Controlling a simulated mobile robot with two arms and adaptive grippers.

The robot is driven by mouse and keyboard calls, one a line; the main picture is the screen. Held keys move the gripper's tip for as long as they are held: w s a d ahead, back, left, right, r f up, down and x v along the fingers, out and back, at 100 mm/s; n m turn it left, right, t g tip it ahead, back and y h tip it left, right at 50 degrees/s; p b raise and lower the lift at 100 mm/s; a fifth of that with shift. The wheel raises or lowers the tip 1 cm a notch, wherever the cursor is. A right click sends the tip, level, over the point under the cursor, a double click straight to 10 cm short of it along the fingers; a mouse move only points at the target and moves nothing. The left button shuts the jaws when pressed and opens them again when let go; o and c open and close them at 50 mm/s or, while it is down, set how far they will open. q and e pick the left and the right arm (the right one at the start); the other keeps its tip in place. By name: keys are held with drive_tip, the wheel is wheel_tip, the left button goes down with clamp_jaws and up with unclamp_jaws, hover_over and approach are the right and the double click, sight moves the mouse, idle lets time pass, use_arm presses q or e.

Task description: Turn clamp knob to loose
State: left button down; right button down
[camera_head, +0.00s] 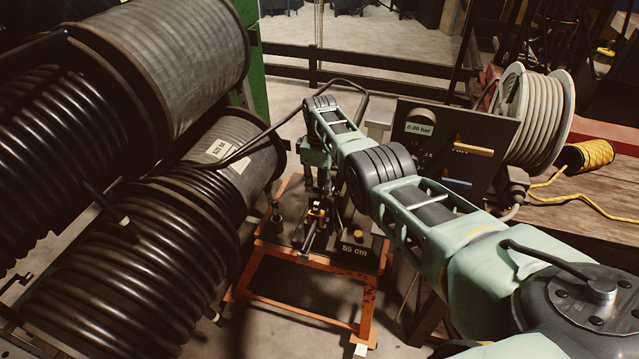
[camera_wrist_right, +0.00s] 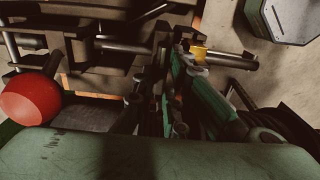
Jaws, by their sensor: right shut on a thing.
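My right gripper (camera_head: 314,203) points down over the crimper on the orange stand (camera_head: 300,300). In the right wrist view its fingers (camera_wrist_right: 166,75) are close together at the clamp. They are shut on a small part there, which I take to be the clamp knob; the fingers hide most of it, so its turn position cannot be told. A yellow piece (camera_wrist_right: 195,50) on a metal rod lies just right of the fingertips. A red ball (camera_wrist_right: 32,98) is at the left of the wrist view. My left gripper is not in view.
Large black hose reels (camera_head: 150,240) stand close on the left. A dark panel reading 0.00 bar (camera_head: 420,129) stands behind my right arm. A yellow knob (camera_head: 359,237) and a 55 cm display (camera_head: 354,250) are on the stand. A grey hose reel (camera_head: 535,115) sits on the wooden bench (camera_head: 600,190).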

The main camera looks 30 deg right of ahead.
sight(320, 187)
drive_tip(key=shift+w+d+r, duration=0.1)
drive_tip(key=c, duration=1.9)
unclamp_jaws()
drive_tip(key=shift+o, duration=0.5)
wheel_tip(320, 187, up, 12)
